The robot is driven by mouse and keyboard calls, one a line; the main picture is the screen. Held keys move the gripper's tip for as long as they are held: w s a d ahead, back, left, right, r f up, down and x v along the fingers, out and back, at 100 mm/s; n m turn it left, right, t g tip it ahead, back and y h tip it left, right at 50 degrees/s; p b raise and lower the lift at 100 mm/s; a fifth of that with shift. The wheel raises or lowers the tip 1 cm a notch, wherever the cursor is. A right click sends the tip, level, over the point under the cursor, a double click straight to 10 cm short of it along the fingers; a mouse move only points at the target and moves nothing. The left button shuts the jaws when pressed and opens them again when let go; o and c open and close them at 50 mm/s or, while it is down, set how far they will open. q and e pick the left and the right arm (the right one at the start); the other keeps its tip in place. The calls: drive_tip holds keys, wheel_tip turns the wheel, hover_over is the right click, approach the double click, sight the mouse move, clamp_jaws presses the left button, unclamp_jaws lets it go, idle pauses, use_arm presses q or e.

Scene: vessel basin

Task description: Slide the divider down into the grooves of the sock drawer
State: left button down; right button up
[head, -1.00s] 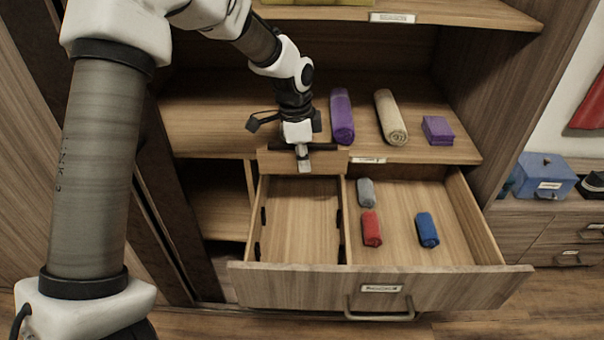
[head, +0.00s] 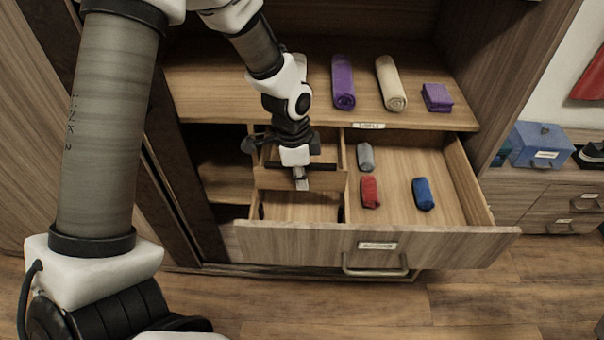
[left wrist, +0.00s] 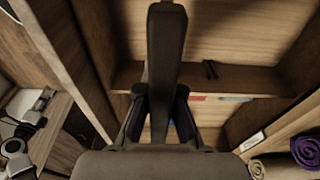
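My left gripper (head: 300,179) comes down from above and is shut on the middle of the divider. Dark groove pieces (head: 342,214) show on the compartment walls in front of the board. Whether the divider's ends sit in grooves cannot be told. In the left wrist view the dark fingers (left wrist: 160,112) point down at the drawer area. My right gripper is not in view.
The right compartment holds a grey roll (head: 365,157), a red roll (head: 370,192) and a blue roll (head: 423,194). On the shelf above lie a purple roll (head: 343,82), a beige roll (head: 390,83) and a folded purple cloth (head: 437,97). A blue box (head: 541,145) stands at right.

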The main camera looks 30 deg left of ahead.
use_arm(q)
wheel_tip(320, 180, down, 6)
drive_tip(key=b, duration=0.3)
drive_tip(key=shift+r, duration=0.1)
idle(0.5)
drive_tip(key=shift+p, duration=0.3)
idle(0.4)
drive_tip(key=shift+p, duration=0.35)
idle(0.4)
drive_tip(key=shift+p, duration=0.35)
